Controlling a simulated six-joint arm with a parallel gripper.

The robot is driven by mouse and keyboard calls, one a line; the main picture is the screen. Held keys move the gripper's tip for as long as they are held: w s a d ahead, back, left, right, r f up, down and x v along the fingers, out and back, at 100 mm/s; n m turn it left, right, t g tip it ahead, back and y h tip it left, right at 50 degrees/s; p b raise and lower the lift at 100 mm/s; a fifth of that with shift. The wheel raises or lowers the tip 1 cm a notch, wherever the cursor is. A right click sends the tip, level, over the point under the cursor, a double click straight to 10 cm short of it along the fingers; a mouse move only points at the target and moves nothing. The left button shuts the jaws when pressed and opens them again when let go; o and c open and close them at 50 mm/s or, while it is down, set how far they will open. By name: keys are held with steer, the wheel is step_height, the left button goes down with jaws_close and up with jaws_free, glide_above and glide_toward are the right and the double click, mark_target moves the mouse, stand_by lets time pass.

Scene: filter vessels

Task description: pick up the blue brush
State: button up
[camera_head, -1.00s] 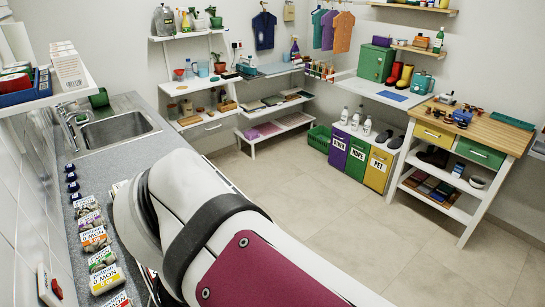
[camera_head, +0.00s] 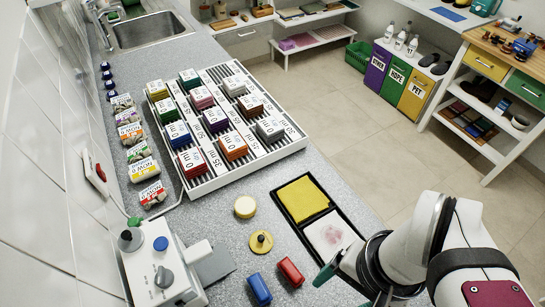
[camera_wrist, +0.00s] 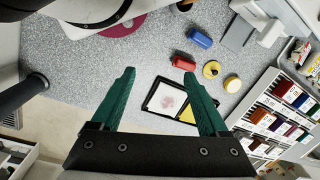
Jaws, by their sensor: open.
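A small blue block-shaped piece, which looks like the blue brush (camera_head: 259,288), lies on the speckled grey counter near the bottom of the head view. It also shows at the upper right of the wrist view (camera_wrist: 200,38). A similar red piece (camera_head: 290,271) lies right beside it, apart from it. In the wrist view the red piece (camera_wrist: 184,62) is nearer my fingers. My gripper (camera_wrist: 160,73) has green fingers spread wide with nothing between them. In the head view it is to the right of both pieces, partly hidden by my arm.
A black tray (camera_head: 313,184) with yellow and white pads lies by the counter's right edge. A yellow round piece (camera_head: 245,207) and a yellow knobbed disc (camera_head: 261,242) are close behind the brushes. A white device (camera_head: 158,274) stands left. A rack of coloured boxes (camera_head: 218,182) is farther back.

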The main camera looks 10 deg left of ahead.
steer(key=w+a+f+n+g+h, duration=0.1)
steer(key=w+a+f+n, duration=0.1)
steer(key=w+a+n, duration=0.35)
steer(key=n+h, duration=0.2)
steer(key=n, duration=0.6)
glide_toward(259, 286)
steer(key=f, duration=0.6)
steer(key=s+d+f, duration=0.1)
steer(key=f, duration=0.3)
steer(key=shift+s, duration=0.1)
jaws_close()
